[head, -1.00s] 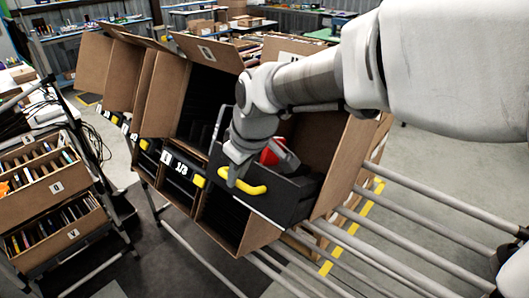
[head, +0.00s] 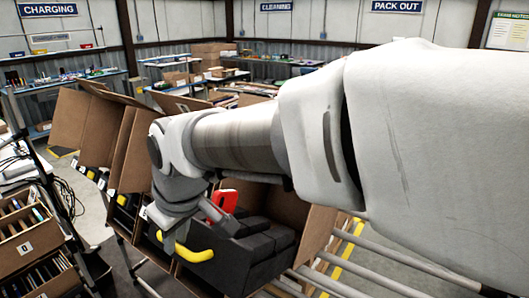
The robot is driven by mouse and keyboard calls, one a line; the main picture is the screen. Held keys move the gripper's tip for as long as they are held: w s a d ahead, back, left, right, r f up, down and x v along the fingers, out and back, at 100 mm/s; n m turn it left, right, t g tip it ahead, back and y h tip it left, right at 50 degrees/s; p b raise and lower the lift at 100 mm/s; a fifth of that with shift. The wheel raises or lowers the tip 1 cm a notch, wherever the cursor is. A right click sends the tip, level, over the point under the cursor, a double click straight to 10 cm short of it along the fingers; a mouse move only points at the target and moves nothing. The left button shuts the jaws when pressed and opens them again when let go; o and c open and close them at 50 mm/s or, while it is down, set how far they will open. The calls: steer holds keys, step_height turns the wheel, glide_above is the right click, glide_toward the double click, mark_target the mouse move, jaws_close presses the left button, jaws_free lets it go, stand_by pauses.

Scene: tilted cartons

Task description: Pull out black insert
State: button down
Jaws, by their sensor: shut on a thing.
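The black insert (head: 240,262) is a dark foam-like tray with a yellow handle (head: 194,255) on its front. It sits partly out of a tilted brown carton (head: 318,228) at the right end of the row. My gripper (head: 176,245) is at the handle and shut on it, with my arm reaching over from the right. A red part (head: 224,200) shows just behind my gripper. My wrist hides part of the insert and the carton's left side.
More tilted cartons (head: 84,124) with open flaps stand in a row to the left. Metal rollers (head: 395,258) run at the lower right. A rack of filled boxes (head: 30,243) stands at the lower left. Grey floor is clear at the far right behind my arm.

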steer(key=shift+a+r, duration=0.1)
steer(key=c, duration=0.8)
jaws_free()
